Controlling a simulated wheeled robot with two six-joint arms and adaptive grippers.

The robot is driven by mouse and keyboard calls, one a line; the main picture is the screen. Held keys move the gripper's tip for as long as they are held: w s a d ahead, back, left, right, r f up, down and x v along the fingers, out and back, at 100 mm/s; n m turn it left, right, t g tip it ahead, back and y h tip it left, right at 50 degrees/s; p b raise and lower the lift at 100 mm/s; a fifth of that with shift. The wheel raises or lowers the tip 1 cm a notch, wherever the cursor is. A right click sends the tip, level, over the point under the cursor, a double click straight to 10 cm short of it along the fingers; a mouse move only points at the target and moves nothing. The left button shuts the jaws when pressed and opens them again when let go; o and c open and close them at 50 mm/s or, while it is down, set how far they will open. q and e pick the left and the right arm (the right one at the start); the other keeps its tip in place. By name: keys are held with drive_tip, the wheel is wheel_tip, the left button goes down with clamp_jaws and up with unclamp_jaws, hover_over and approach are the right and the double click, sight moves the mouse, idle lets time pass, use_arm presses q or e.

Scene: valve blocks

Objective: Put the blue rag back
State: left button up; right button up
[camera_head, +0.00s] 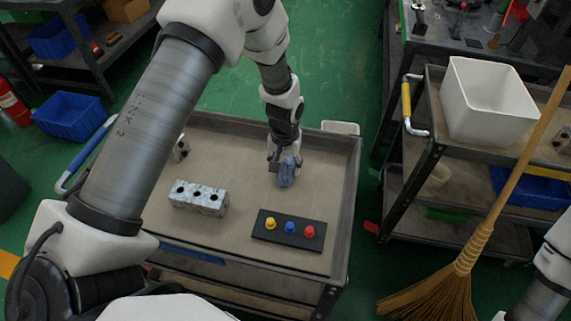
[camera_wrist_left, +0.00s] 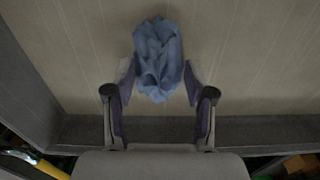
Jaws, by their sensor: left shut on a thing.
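The blue rag (camera_head: 289,171) is a crumpled cloth in my left gripper (camera_head: 284,165), over the back right part of the cart top. In the left wrist view the rag (camera_wrist_left: 158,58) is bunched between the two fingers of the left gripper (camera_wrist_left: 160,78), which is shut on it. Bare cart surface shows around the rag. I cannot tell whether the rag touches the cart top. At the right edge of the head view part of my other arm shows, but its gripper is not in view.
A metal valve block (camera_head: 199,198) with several holes stands on the cart (camera_head: 240,145). A black board (camera_head: 287,230) with yellow, blue and red knobs lies in front of the rag. A second cart holds a white bin (camera_head: 490,100). A broom (camera_head: 475,250) leans at right.

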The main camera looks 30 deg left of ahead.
sight(285, 164)
use_arm(q)
drive_tip(key=shift+f, duration=0.2)
drive_tip(key=o, duration=1)
drive_tip(key=shift+o, duration=0.2)
wheel_tip(285, 164, up, 12)
drive_tip(key=shift+b, duration=0.45)
drive_tip(key=shift+r, duration=0.1)
